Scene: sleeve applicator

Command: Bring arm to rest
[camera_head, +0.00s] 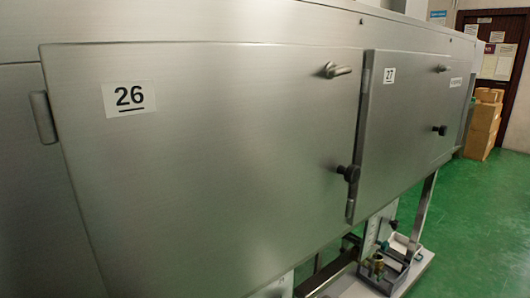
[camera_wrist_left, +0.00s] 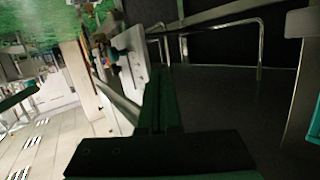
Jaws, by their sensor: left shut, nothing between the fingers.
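My left gripper (camera_wrist_left: 160,90) shows in the left wrist view as dark fingers pressed together, rising from a wide dark body at the bottom. It is shut and nothing is seen between the fingers. Neither arm and neither gripper shows in the head view. My right gripper is in no view.
A large steel machine fills most of the head view, with closed doors marked 26 (camera_head: 220,170) and 27 (camera_head: 405,120). Below it is a white base with small fittings. Cardboard boxes (camera_head: 484,120) stand by a brown door (camera_head: 497,45). Green floor (camera_head: 490,220) lies open at right. The wrist view shows metal bars and pale floor tiles (camera_wrist_left: 50,150).

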